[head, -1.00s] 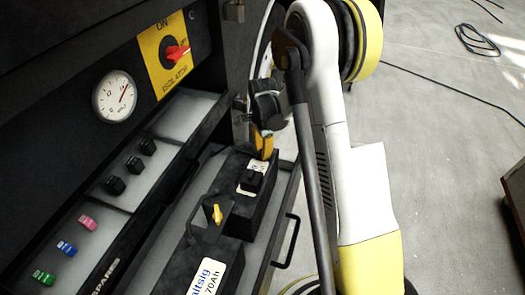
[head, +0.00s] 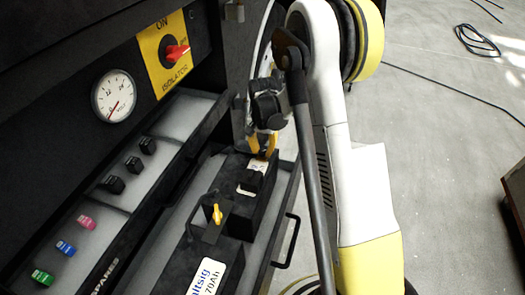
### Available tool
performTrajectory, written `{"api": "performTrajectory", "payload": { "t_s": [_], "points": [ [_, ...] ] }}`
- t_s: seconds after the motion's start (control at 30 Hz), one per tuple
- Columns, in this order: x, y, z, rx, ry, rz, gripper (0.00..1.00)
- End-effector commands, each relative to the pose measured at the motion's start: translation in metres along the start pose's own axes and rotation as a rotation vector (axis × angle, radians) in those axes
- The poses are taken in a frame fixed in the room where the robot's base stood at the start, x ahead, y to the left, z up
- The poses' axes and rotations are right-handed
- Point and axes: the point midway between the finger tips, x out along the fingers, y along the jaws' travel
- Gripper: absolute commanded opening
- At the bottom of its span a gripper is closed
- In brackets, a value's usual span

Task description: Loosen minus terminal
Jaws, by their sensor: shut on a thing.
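The dark battery (head: 228,251) sits on a tray in the open compartment, with a white label marked 70Ah at its near end. A black clamp with a yellow lever (head: 217,213) is on its near part. The minus terminal (head: 255,183) is at the far end, a black piece with white patches around it. My gripper (head: 262,155) points down over this far end. Its yellow fingers are shut on a part of the minus terminal, which they and the wrist largely hide.
A voltmeter (head: 114,96) reads at its low end. A red isolator switch (head: 177,52) is on a yellow plate. Black, pink, blue and green fuses (head: 42,276) line the shelf at left. A black handle (head: 287,241) is on the tray's right edge. Open floor lies right.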

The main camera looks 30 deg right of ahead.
Motion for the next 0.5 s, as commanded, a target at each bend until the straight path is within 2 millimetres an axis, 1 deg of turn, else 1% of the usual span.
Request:
{"api": "performTrajectory", "payload": {
  "t_s": [0.5],
  "points": [
    [0.0001, 0.0001, 0.0001, -0.480, 0.000, 0.000, 0.00]
  ]
}}
